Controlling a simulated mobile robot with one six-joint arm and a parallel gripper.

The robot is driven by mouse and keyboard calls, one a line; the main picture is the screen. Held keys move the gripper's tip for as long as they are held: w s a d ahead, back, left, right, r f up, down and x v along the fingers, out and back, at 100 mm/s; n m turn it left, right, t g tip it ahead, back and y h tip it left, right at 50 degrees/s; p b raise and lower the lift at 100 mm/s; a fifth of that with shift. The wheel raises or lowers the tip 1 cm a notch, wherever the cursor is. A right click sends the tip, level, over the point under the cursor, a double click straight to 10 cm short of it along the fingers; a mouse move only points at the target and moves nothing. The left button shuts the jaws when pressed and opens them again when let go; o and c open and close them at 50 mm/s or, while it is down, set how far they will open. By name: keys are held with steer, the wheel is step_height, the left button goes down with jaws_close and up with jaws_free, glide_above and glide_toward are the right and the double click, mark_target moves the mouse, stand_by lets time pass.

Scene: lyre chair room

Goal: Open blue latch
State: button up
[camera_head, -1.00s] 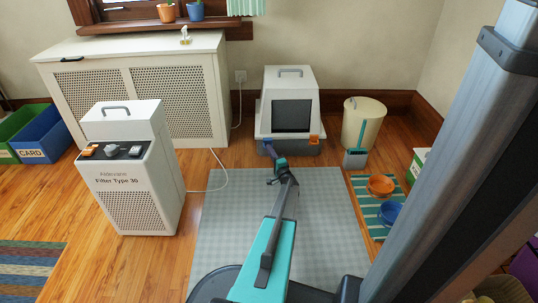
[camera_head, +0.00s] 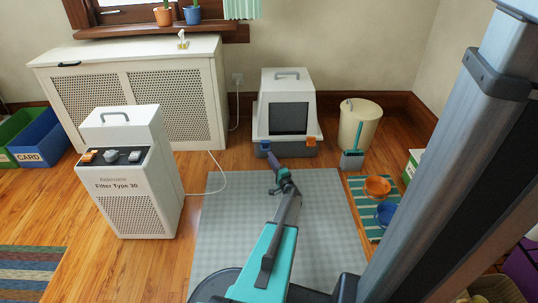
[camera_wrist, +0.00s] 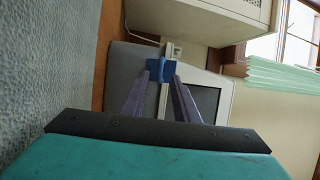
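The blue latch (camera_head: 265,146) is at the lower front left of a white and grey litter box (camera_head: 287,88) by the back wall. My gripper (camera_head: 274,161) is just in front of and below the latch in the head view, pointing towards it. In the wrist view, my gripper (camera_wrist: 162,80) is open, its two purple-grey fingers apart. The blue latch (camera_wrist: 160,68) shows at the fingertips, in line with the gap between them. I cannot tell whether the fingers touch it. An orange latch (camera_head: 311,142) is at the front right of the box.
A white air filter (camera_head: 130,172) stands left, with a cable on the floor. A cream bin (camera_head: 358,122) and a teal-handled dustpan (camera_head: 351,160) stand right of the box. Bowls (camera_head: 377,187) lie on a striped mat. The grey mat (camera_head: 320,225) before the box is clear.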

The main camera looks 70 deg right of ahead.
steer(key=shift+p+v, duration=0.35)
steer(key=shift+v, duration=0.95)
steer(key=shift+r, duration=0.1)
